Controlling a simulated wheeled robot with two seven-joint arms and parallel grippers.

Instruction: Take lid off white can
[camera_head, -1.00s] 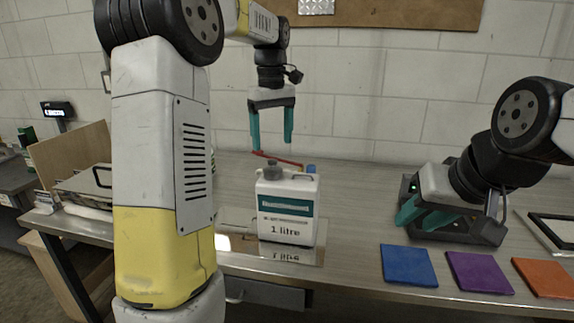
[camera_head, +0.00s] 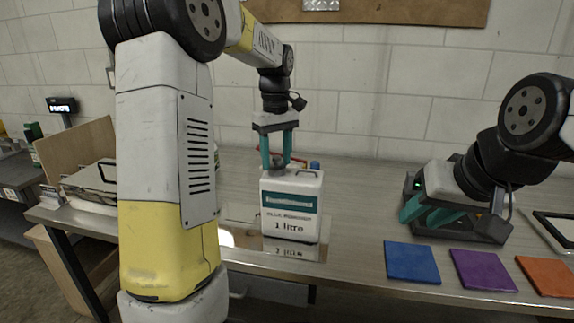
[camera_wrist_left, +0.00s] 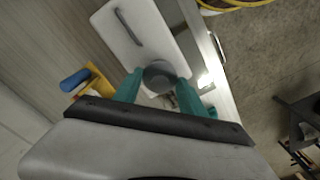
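The white can (camera_head: 291,205), labelled 1 litre, stands upright on a shiny plate on the bench. Its grey lid (camera_head: 278,168) is at the top left of the can. My left gripper (camera_head: 276,160) points down over the lid, its teal fingers on either side of it. In the left wrist view the round lid (camera_wrist_left: 159,76) lies between the fingertips (camera_wrist_left: 158,82), which look apart; contact cannot be made out. The can's white top with its handle (camera_wrist_left: 135,30) also shows there. My right gripper (camera_head: 428,214) is low over the bench at right; its teal fingers look slightly apart.
Blue (camera_head: 411,262), purple (camera_head: 483,270) and orange (camera_head: 548,275) square pads lie along the bench front at right. A blue-capped item (camera_head: 314,165) stands behind the can. A framed panel (camera_head: 555,229) lies at far right. The bench behind the can is mostly clear.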

